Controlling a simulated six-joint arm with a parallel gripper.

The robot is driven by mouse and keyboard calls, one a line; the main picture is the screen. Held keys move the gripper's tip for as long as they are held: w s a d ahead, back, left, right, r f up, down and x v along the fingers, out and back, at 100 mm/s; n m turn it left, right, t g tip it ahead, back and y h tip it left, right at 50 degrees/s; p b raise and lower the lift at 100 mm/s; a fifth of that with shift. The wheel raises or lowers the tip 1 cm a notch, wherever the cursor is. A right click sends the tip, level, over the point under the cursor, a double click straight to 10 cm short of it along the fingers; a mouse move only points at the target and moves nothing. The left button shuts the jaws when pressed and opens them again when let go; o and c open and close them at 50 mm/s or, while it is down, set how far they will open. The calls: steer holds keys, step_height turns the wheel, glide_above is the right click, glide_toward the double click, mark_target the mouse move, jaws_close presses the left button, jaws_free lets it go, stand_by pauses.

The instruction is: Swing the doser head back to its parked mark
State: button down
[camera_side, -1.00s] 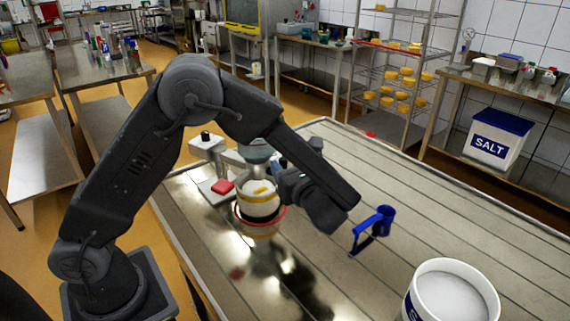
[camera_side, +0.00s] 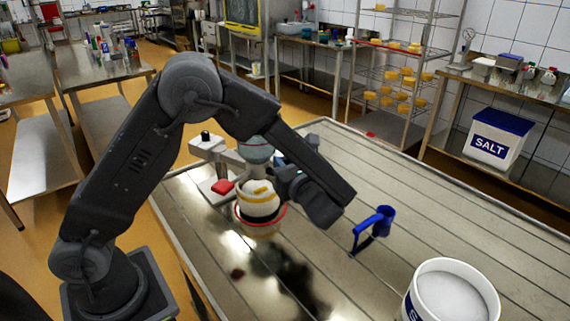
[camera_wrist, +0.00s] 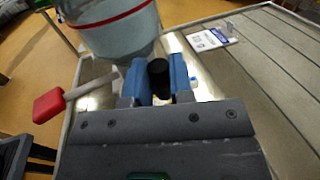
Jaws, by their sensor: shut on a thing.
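The doser head shows as a pale blue-grey hopper (camera_side: 256,151) above the table in the side view, partly hidden by my arm. In the wrist view the hopper (camera_wrist: 115,32) has a red band and stands just beyond my fingers. My gripper (camera_wrist: 158,82) is shut on a black handle (camera_wrist: 158,76), which sits upright between the blue fingertips. In the side view my gripper (camera_side: 284,172) is at the right of the hopper. A red-ended lever (camera_wrist: 48,105) sticks out left of the hopper. I cannot make out the parked mark.
A white-and-yellow mould (camera_side: 259,199) stands in a red-rimmed holder (camera_side: 258,229) under the head. A blue handled cup (camera_side: 384,220) and a white tub (camera_side: 449,300) stand to the right. A white card (camera_wrist: 212,38) lies on the table.

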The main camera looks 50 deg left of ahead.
steer(key=shift+w, duration=0.15)
steer(key=w+a, duration=0.8)
steer(key=w, duration=0.3)
steer(key=w+a+n+g, duration=0.3)
steer(key=a+g, duration=0.4)
steer(key=a, duration=0.5)
steer(key=shift+r+n+g, duration=0.15)
steer(key=shift+n+g, duration=0.15)
steer(key=shift+n, duration=0.6)
steer(key=shift+w+a, duration=0.1)
steer(key=c, duration=1.1)
jaws_free()
steer(key=shift+o, duration=0.4)
